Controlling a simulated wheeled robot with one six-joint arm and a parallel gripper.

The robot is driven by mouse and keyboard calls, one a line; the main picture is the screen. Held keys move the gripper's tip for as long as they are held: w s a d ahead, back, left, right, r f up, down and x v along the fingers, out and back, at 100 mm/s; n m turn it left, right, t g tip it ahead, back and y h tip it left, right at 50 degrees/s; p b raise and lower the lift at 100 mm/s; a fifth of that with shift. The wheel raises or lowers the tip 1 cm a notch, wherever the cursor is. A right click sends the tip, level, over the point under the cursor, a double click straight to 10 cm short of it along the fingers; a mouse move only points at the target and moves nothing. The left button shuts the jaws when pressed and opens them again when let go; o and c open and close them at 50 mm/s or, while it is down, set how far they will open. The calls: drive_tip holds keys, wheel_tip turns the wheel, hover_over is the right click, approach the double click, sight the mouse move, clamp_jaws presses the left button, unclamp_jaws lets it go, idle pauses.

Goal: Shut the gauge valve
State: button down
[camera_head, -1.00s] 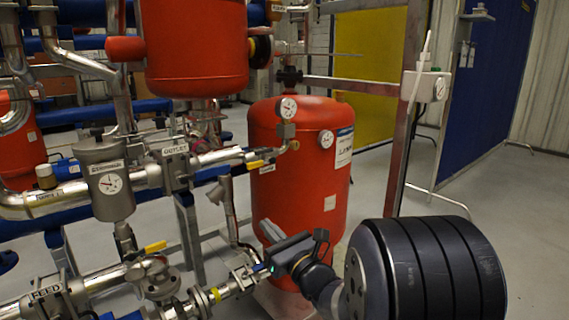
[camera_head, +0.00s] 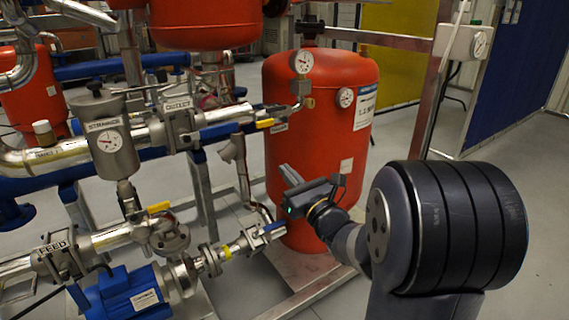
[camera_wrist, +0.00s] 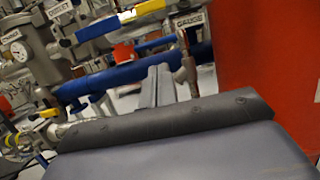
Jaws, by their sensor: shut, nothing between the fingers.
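The label GAUGE (camera_wrist: 190,18) shows in the wrist view, above a copper-coloured pipe stub (camera_wrist: 189,62). A yellow-ended lever (camera_wrist: 140,10) lies just left of the label. In the head view, a yellow lever (camera_head: 265,123) lies along the outlet pipe end, beneath a round dial gauge (camera_head: 303,62) in front of the red tank. I cannot tell clearly whether that lever is open or shut. My gripper (camera_head: 287,178) is in front of the tank, below the lever and apart from it. Its fingers (camera_wrist: 158,85) are together and empty in the wrist view.
The red tank (camera_head: 318,150) stands close behind my gripper. The outlet pipe (camera_head: 220,112), strainer (camera_head: 107,140), feed pipe (camera_head: 60,252) and blue pump (camera_head: 125,292) fill the left. A blue-handled valve (camera_head: 268,232) is below my gripper. Grey floor lies open at right.

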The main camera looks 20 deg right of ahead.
sight(273, 122)
drive_tip(key=w+a+r, duration=0.2)
drive_tip(key=w+r, duration=0.4)
drive_tip(key=w, duration=0.1)
drive_tip(key=shift+w+a, duration=0.25)
drive_tip(key=shift+w, duration=0.1)
